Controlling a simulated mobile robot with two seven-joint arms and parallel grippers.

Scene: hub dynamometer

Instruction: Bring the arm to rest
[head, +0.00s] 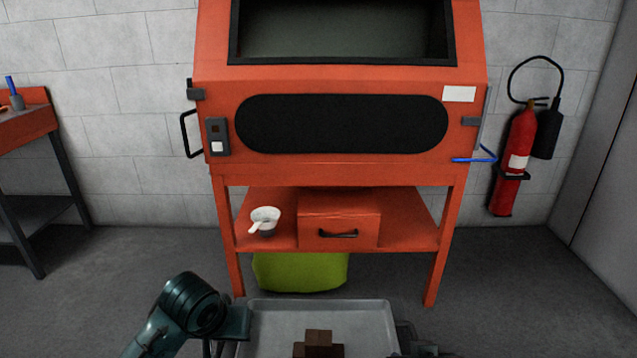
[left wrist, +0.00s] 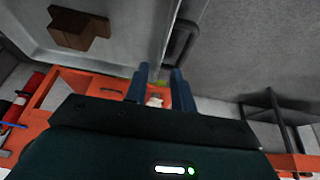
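My left arm (head: 185,310), dark teal, comes in at the bottom left of the head view, bent, with its wrist end beside the left edge of the grey tray. Its fingertips cannot be made out there. In the left wrist view, my left gripper (left wrist: 161,75) shows two blue fingers standing apart with nothing between them. The fingers are close to the tray's rim in that picture; whether they touch it I cannot tell. My right gripper is in neither view.
The grey tray (head: 265,318) holds brown blocks (head: 318,345). Ahead stands an orange cabinet (head: 340,175); its lower shelf carries a white cup (head: 265,220) and a drawer box (head: 339,215). A green bag (head: 300,272) lies below. A fire extinguisher (head: 515,165) hangs right.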

